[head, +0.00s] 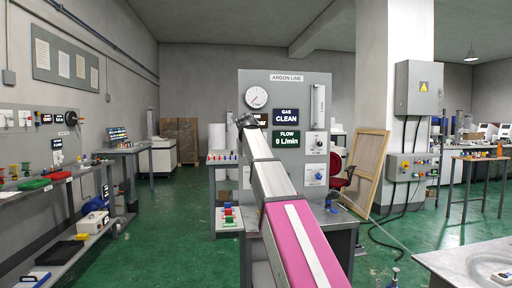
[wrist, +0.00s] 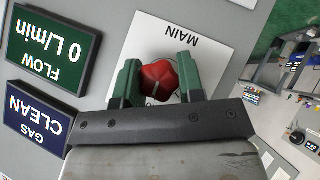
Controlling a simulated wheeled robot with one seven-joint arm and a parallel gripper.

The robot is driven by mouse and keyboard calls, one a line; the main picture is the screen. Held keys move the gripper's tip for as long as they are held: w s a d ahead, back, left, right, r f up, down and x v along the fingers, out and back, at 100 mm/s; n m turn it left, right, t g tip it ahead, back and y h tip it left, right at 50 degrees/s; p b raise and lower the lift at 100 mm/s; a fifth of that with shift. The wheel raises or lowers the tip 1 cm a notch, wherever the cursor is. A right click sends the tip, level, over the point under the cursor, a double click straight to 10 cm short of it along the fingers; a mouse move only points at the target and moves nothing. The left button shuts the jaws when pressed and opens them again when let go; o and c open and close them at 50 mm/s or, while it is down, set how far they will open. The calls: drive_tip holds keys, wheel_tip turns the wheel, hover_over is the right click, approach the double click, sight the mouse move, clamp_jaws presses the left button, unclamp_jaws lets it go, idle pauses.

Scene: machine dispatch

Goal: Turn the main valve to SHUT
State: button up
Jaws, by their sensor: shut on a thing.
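The main valve is a red lobed knob (wrist: 160,80) on a white plate (wrist: 205,30) lettered MAIN, upside down in the wrist view. My gripper (wrist: 158,82) has its two green fingers on either side of the knob, shut on it. The lower part of the plate and its position marks are mostly hidden by my gripper, so the knob's setting cannot be read. In the head view my arm covers the valve on the ARGON LINE panel (head: 288,92). The FLOW display (head: 287,140) reads 0 L/min and the GAS display (head: 286,116) reads CLEAN.
A round gauge (head: 257,96) sits at the panel's upper left. A flow tube (head: 318,105), a small dial (head: 316,142) and a blue knob (head: 316,174) are at its right. A workbench (head: 60,185) lines the left wall. Green floor is open between them.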

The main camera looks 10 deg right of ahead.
drive_tip(key=shift+y, duration=0.3)
idle(0.4)
drive_tip(key=o, duration=0.9)
drive_tip(key=shift+s, duration=0.1)
drive_tip(key=v, duration=1)
drive_tip(key=shift+s+a+r, duration=0.15)
drive_tip(key=shift+s+r, duration=0.05)
drive_tip(key=shift+s, duration=0.05)
